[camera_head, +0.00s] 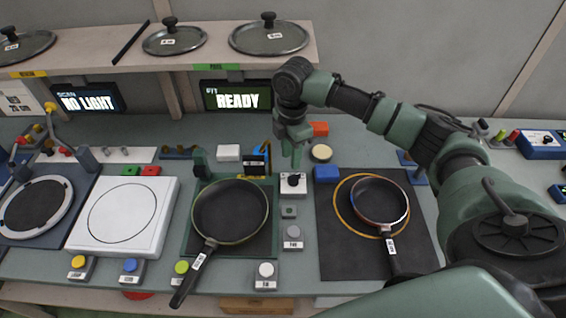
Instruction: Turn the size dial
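The size dial (293,182) is a dark knob on a small white box, right of the green-framed station in the middle of the bench. My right gripper (291,158) reaches in from the right and points down just above and behind the dial. Its two fingers look slightly apart with nothing between them, and the knob appears clear below their tips. The dial's markings are too small to read. My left gripper is not in view.
A dark pan (230,210) lies on the green-framed station (190,237), its handle over the front edge. A smaller pan (379,201) sits on a dark mat (335,262) at right. Button boxes (293,243) stand before the dial. A lid shelf (110,52) runs behind.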

